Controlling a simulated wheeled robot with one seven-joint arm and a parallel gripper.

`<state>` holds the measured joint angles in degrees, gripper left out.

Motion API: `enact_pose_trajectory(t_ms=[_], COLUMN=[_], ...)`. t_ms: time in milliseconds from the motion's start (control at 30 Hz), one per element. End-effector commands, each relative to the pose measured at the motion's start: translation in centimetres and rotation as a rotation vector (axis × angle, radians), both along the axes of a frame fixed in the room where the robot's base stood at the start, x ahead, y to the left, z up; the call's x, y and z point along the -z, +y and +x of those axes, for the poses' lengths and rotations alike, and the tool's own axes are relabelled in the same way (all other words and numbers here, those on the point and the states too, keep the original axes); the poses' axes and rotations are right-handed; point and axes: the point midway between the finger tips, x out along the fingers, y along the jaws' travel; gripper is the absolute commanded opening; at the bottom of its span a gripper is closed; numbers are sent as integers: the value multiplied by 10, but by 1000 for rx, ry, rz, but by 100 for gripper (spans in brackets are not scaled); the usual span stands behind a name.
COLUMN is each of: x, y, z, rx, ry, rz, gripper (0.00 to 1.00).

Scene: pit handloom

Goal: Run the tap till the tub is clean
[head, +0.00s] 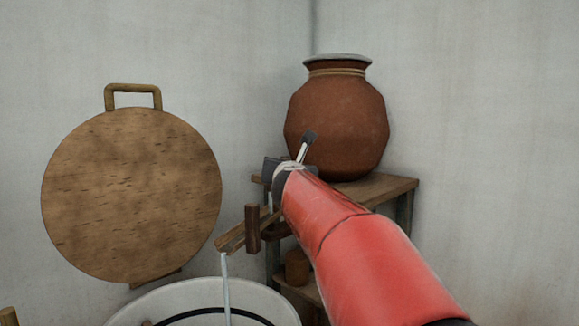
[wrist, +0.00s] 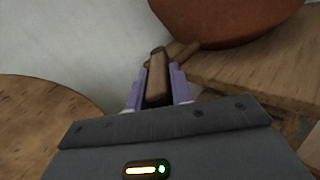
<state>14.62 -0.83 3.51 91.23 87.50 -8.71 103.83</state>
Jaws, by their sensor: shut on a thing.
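A wooden spout (head: 234,239) with an upright wooden tap handle (head: 253,229) sticks out in front of the shelf. A thin stream of water (head: 226,290) runs from the spout's end into a white tub (head: 140,301) at the bottom of the head view. A dark curved band shows inside the tub; I cannot tell whether it is dirt. My gripper (head: 270,190) is at the tap. In the wrist view its purple fingers (wrist: 157,88) are shut on the brown tap handle (wrist: 157,72). The tub's lower part is out of frame.
A brown clay pot (head: 338,115) stands on a wooden shelf (head: 385,189), close behind my gripper. A round wooden board (head: 130,195) with a handle is against the wall at left. A small brown pot (head: 297,268) sits on the lower shelf.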

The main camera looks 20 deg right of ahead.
Motion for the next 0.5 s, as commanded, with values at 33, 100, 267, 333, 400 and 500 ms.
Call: enact_pose_trajectory(t_ms=[33,100,267,333,400,500], x=[0,0,0,0,0,0], y=[3,5,15,19,22,25], z=[1,3,7,10,13,16], rx=[18,54,168,228,286,360], ry=[1,0,1,1,2,1], rz=[0,0,0,0,1,0], gripper=[0,0,0,0,0,0])
